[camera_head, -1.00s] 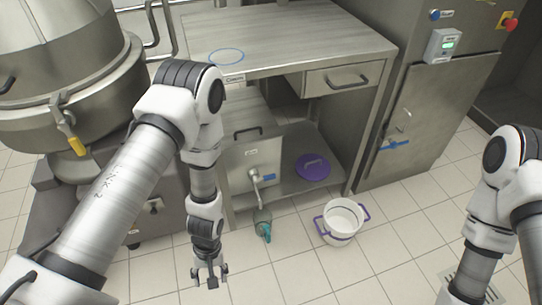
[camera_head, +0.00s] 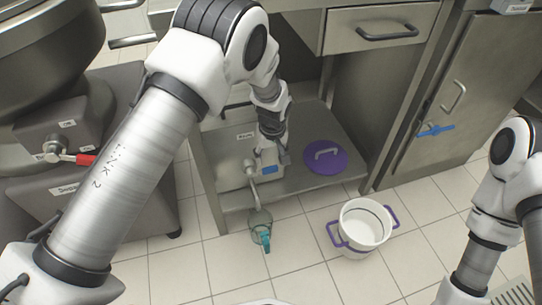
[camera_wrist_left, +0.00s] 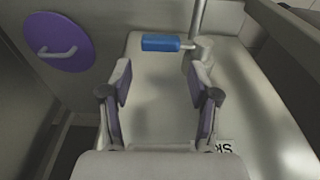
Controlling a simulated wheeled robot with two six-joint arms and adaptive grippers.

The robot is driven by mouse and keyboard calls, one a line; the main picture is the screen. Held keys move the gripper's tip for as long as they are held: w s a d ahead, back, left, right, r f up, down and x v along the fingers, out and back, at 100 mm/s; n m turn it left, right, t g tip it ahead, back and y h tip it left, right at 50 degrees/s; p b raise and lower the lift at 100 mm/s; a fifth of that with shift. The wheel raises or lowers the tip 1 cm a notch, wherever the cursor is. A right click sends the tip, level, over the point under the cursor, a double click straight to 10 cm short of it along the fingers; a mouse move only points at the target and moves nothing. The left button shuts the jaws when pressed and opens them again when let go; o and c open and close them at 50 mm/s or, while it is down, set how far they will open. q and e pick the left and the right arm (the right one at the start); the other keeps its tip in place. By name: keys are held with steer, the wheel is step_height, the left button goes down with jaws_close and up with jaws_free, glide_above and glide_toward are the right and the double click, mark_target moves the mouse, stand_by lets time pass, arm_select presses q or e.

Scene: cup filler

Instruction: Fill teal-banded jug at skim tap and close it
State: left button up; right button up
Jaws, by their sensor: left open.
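The jug (camera_head: 261,228), greenish and see-through with a teal handle, stands on the floor tiles below the tap spout. The tap (camera_head: 252,180) comes out of a steel dispenser (camera_head: 232,176) and has a blue lever (camera_head: 270,170). The lever also shows in the left wrist view (camera_wrist_left: 160,43), lying sideways beyond the fingertips. My left gripper (camera_head: 267,158) is by the lever, over the dispenser. In the left wrist view, its fingers (camera_wrist_left: 162,80) are spread with nothing between them. A label beginning "SK" (camera_wrist_left: 223,147) is on the dispenser. My right gripper is out of view.
A purple lid (camera_head: 325,157) lies on the low shelf right of the dispenser. A white bucket with purple handles (camera_head: 364,226) stands on the floor right of the jug. A drawer table (camera_head: 385,28) overhangs the shelf. A machine with a red lever (camera_head: 86,160) stands at left.

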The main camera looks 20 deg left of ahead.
mark_target(270, 168)
arm_select(q)
steer(key=f+b, duration=0.1)
steer(key=f, duration=0.1)
steer(key=f+b, duration=0.1)
steer(key=f, duration=0.1)
steer(key=f+b, duration=0.1)
steer(key=f, duration=0.1)
steer(key=shift+w+a+f, duration=0.25)
steer(key=shift+w, duration=0.1)
steer(key=c, duration=0.8)
steer(key=shift+c, duration=0.2)
steer(key=shift+s, duration=0.15)
stand_by(5.9)
